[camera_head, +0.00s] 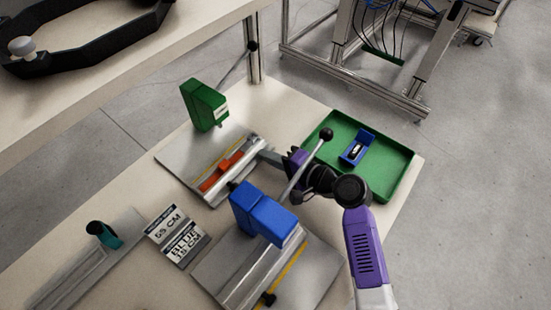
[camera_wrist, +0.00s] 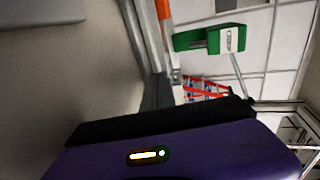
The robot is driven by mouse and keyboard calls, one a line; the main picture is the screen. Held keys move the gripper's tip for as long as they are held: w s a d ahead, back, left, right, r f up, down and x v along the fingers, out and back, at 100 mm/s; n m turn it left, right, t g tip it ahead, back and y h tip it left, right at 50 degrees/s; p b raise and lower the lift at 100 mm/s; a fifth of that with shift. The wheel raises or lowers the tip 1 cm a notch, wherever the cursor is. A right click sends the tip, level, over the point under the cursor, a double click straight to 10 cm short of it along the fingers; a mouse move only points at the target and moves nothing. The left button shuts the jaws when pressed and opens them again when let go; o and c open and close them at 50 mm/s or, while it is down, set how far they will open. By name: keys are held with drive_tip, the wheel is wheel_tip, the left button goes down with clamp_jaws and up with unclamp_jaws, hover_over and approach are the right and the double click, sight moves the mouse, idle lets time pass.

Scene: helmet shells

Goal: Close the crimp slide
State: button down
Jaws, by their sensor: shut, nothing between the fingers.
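A green-headed press (camera_head: 205,106) stands at the back of a grey base plate (camera_head: 180,160). A rail with an orange-red piece (camera_head: 222,172) runs along this plate's front side; it looks like the slide, though I cannot tell for certain. My gripper (camera_head: 268,155) is shut and empty, its fingers at the right end of that rail. I cannot tell whether they touch it. In the wrist view the shut fingers (camera_wrist: 157,92) point at the rail end, with the orange piece (camera_wrist: 163,10) and green press (camera_wrist: 212,40) beyond. A blue-headed press (camera_head: 262,212) stands nearer, left of my arm.
A green tray (camera_head: 395,185) holding a blue part (camera_head: 357,148) lies right of my gripper. The blue press's lever (camera_head: 326,134) rises close to my wrist. Label cards (camera_head: 178,235) and a teal-handled tool (camera_head: 104,234) lie at left. The table's right edge is near.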

sight(242, 142)
drive_tip(key=shift+w+a, duration=0.1)
drive_tip(key=w+a+b, duration=0.1)
drive_tip(key=w+a, duration=0.1)
drive_tip(key=a, duration=0.1)
drive_tip(key=w+a+b, duration=0.1)
drive_tip(key=w+a, duration=0.2)
drive_tip(key=shift+a+f, duration=0.1)
drive_tip(key=shift+a, duration=0.05)
drive_tip(key=shift+w+a+b, duration=0.25)
drive_tip(key=shift+a+b, duration=0.05)
drive_tip(key=shift+a, duration=0.1)
